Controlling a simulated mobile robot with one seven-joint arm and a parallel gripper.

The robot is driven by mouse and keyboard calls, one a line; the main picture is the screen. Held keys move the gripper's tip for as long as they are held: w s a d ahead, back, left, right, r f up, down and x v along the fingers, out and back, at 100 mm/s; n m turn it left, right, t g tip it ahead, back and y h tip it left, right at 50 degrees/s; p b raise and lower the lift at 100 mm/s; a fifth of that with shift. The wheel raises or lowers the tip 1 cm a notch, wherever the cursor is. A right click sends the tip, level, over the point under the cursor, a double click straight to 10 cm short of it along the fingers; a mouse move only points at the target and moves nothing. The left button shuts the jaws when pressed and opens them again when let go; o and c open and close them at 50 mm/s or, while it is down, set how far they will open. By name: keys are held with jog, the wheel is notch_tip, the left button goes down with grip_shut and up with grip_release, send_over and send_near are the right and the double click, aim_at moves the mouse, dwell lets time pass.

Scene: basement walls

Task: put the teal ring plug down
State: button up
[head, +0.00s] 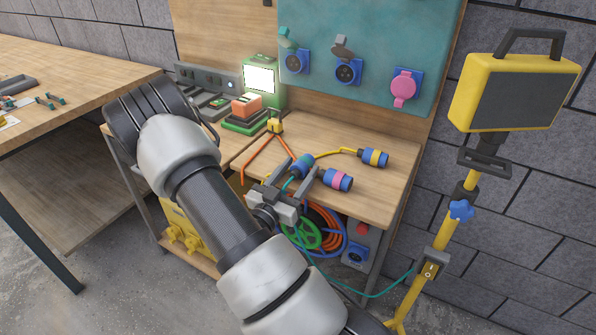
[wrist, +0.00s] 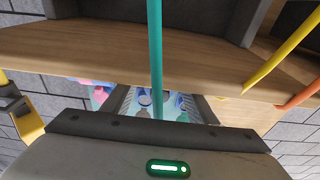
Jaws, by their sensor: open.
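The teal ring plug (head: 303,165) is blue with a teal band and sits at the bench top's front part, between the tips of my gripper (head: 299,168). My gripper is open, with its fingers on either side of the plug; whether either touches it is unclear. The plug seems to lie on the wood, but the fingers partly hide its underside. In the wrist view the teal cable (wrist: 155,60) runs between the two spread fingers; the plug body is not seen there.
On the bench top (head: 385,190), the pink ring plug (head: 338,180) lies close right of my gripper and the yellow ring plug (head: 375,157) farther back. Blue sockets (head: 348,71) line the teal panel. A yellow work lamp (head: 515,90) stands at right.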

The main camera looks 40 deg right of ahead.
jog(key=shift+r+p, duration=0.3)
jog(key=shift+r, duration=0.05)
jog(key=shift+r+p, duration=0.55)
jog(key=shift+p, duration=0.05)
jog(key=f+v, duration=0.1)
jog(key=v, duration=1)
jog(key=w+a+r+t+y, duration=0.2)
jog(key=w+a+y, duration=0.75)
jog(key=w, duration=0.25)
jog(key=a+r+n+y, duration=0.4)
jog(key=a+r+y, duration=0.2)
jog(key=r, duration=0.1)
jog(key=s+a+r+n+y, duration=0.5)
jog(key=s+a+r, duration=0.2)
jog(key=s+r, duration=0.15)
jog(key=s+d+r+n+g+h, duration=0.1)
jog(key=s+d+n+g, duration=0.1)
jog(key=s, duration=0.6)
jog(key=s+d+r+n+g+h, duration=0.1)
jog(key=s+d+r+n, duration=0.1)
jog(key=s, duration=0.6)
jog(key=shift+s+d+r+n+g, duration=0.15)
jog(key=shift+d+r+n+g, duration=0.2)
jog(key=shift+d, duration=0.35)
